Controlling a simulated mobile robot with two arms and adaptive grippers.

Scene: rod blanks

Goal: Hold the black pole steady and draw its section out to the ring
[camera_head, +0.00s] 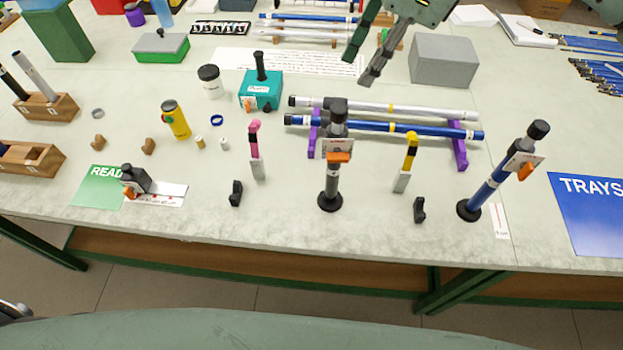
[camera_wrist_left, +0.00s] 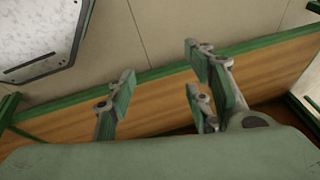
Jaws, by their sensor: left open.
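The black pole (camera_head: 332,180) stands upright on a round black foot at the front middle of the table in the head view. It has a black cap, an orange clamp lever (camera_head: 340,157) and a pale label near its upper part. A ring on it is too small to tell. My right gripper (camera_head: 362,64) hangs above the back of the table, behind and above the pole, its fingers apart and empty. My left gripper (camera_wrist_left: 162,92) shows only in the left wrist view, open and empty, with floor and a table edge beyond it.
A blue pole (camera_head: 487,188) with an orange lever stands to the right. Rods on a purple rack (camera_head: 460,150) lie behind the black pole. A pink-topped stand (camera_head: 256,150) and a yellow-topped stand (camera_head: 407,160) flank it. Small black blocks (camera_head: 236,194) sit near the front edge.

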